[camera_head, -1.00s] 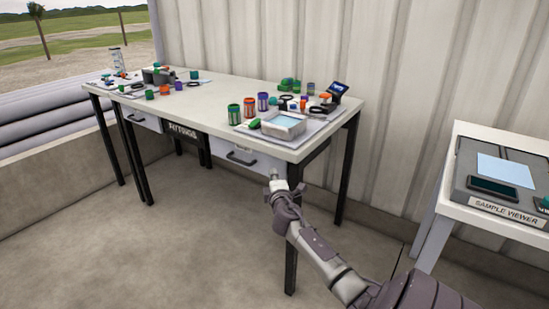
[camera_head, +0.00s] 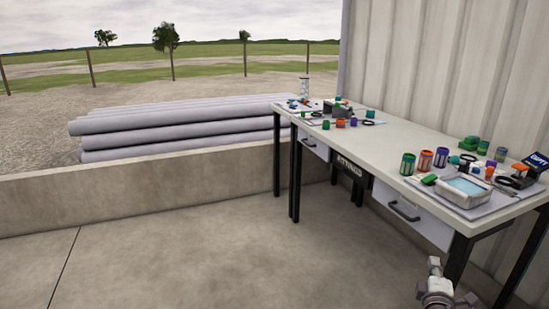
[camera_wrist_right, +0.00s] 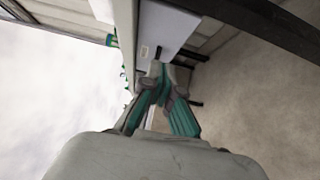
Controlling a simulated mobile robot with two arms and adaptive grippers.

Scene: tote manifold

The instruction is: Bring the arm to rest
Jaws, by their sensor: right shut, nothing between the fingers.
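My right gripper (camera_head: 435,268) shows at the lower right of the head view, in front of and below the table's front edge. In the right wrist view its fingers (camera_wrist_right: 160,75) meet at the tips, shut with nothing between them. Beyond the fingertips in that view is the pale drawer front (camera_wrist_right: 165,32), with a gap that I cannot judge. Most of the right arm is outside the head view. My left gripper is not in view.
The white table (camera_head: 385,148) holds several coloured cans, a clear tray (camera_head: 462,203) with blue contents and small parts. Its drawer (camera_head: 412,215) has a dark handle. A low concrete wall (camera_head: 130,202) and grey pipes (camera_head: 170,128) stand at the left. The concrete floor is clear.

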